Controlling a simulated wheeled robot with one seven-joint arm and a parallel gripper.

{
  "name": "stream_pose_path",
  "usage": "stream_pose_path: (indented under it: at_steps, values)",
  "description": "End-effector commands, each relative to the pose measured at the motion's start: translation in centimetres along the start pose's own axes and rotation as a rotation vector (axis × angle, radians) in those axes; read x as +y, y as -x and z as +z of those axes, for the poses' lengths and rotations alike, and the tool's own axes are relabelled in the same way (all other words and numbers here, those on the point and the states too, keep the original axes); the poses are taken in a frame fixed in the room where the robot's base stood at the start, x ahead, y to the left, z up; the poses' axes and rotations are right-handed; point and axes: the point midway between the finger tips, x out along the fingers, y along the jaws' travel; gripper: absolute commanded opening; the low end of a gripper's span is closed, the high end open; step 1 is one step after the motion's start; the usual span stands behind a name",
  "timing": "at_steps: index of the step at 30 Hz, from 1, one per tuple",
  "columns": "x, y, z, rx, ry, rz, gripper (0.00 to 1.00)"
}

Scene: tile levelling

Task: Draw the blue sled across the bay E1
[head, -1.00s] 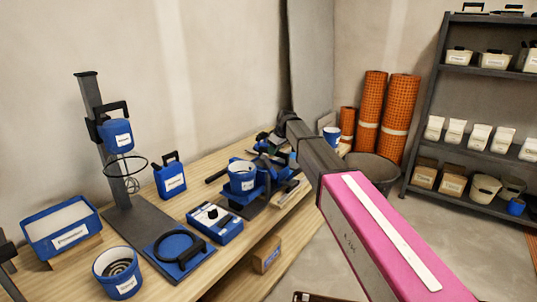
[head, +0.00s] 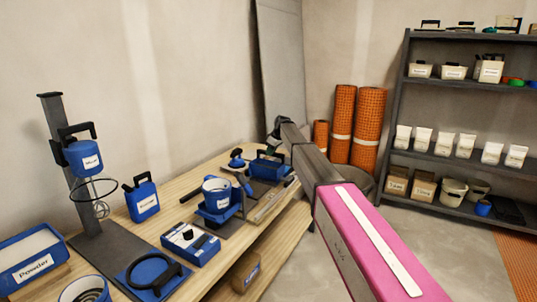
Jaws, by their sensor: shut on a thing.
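The blue sled looks to be the blue open box with a dark handle (head: 262,171) at the far end of the wooden bench in the head view. My gripper (head: 272,148) is small and dark there, at the end of my outstretched arm, right above the box's handle. It is shut, and the box appears to be what it holds, but the contact is too small to make out. I cannot tell whether the box is resting on the bench or raised. No label reading E1 is legible.
The wooden bench (head: 280,225) carries a blue tub (head: 216,193), a blue canister (head: 142,199) and a mixer stand (head: 64,140). Orange rolls (head: 368,130) and a dark shelf unit (head: 404,100) stand behind. Grey floor (head: 440,240) is open at right, beside an orange mat (head: 520,262).

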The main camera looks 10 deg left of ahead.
Motion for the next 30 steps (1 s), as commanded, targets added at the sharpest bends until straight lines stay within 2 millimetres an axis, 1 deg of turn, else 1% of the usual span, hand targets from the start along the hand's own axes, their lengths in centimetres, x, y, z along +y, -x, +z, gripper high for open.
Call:
stream_pose_path:
  at_steps: [9,10,11,12,20,23,26,30]
  values:
    - [0.0,0.0,0.0,0.000,0.000,0.000,0.00]
    - [0.0,0.0,0.0,0.000,0.000,0.000,0.33]
    - [0.0,0.0,0.0,0.000,0.000,0.000,0.43]
    - [0.0,0.0,0.0,0.000,0.000,0.000,0.49]
    - [0.0,0.0,0.0,0.000,0.000,0.000,0.49]
    - [0.0,0.5,0.0,0.001,0.000,0.000,0.49]
    - [0.0,1.7,0.0,0.001,0.000,0.000,0.49]
    - [-0.1,4.2,0.0,0.002,0.000,0.001,0.49]
